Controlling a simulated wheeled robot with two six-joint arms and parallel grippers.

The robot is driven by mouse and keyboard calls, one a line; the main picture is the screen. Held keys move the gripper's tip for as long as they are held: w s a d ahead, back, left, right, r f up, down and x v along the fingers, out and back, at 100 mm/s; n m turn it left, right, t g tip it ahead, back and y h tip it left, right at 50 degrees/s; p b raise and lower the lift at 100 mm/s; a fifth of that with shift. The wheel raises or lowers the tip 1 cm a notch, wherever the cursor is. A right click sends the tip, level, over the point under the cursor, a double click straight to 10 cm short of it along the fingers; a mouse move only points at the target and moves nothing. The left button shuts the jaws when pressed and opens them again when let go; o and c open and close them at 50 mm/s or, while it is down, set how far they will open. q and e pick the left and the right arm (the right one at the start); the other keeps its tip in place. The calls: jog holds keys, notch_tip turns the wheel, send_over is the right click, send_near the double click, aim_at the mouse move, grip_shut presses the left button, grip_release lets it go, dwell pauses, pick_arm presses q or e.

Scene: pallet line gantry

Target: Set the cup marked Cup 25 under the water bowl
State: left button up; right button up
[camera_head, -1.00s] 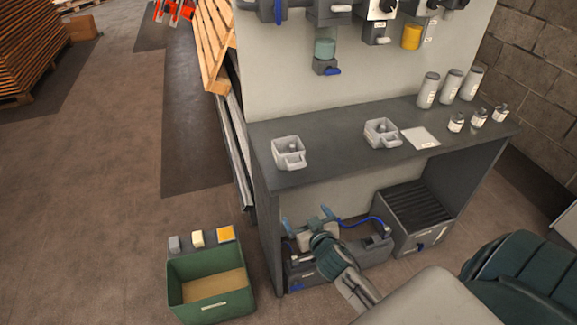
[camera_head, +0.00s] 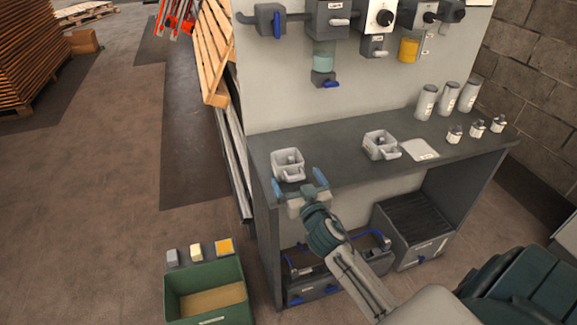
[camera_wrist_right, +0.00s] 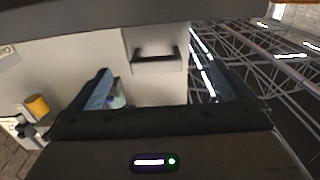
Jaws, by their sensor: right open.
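Two pale grey cups stand upright on the dark bench top: a left cup (camera_head: 288,167) and a right cup (camera_head: 380,147). Their marks are too small to read, so I cannot tell which is Cup 25. A teal bowl (camera_head: 323,56) hangs on the back panel above and between them, with a blue-handled tap below; I take it as the water bowl, though its label is unreadable. My right gripper (camera_head: 299,183) is open and empty, in front of the left cup. In the right wrist view a pale cup (camera_wrist_right: 155,65) shows beyond the spread fingers. My left gripper is out of view.
A white card (camera_head: 419,149) lies right of the right cup. Several canisters and small bottles (camera_head: 454,134) stand at the bench's right end. A yellow vessel (camera_head: 408,49) hangs at the upper right. A green bin (camera_head: 207,306) is on the floor. Bench space between the cups is clear.

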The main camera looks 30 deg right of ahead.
aim_at(292, 167)
jog(key=p+x, duration=0.1)
jog(key=x, duration=0.2)
jog(key=shift+w+d+r, duration=0.1)
jog(key=shift+w+d, duration=0.1)
jog(key=shift+w, duration=0.3)
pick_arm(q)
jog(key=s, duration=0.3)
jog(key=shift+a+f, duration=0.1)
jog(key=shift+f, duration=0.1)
pick_arm(e)
jog(key=shift+c, duration=0.2)
jog(key=c, duration=1.1)
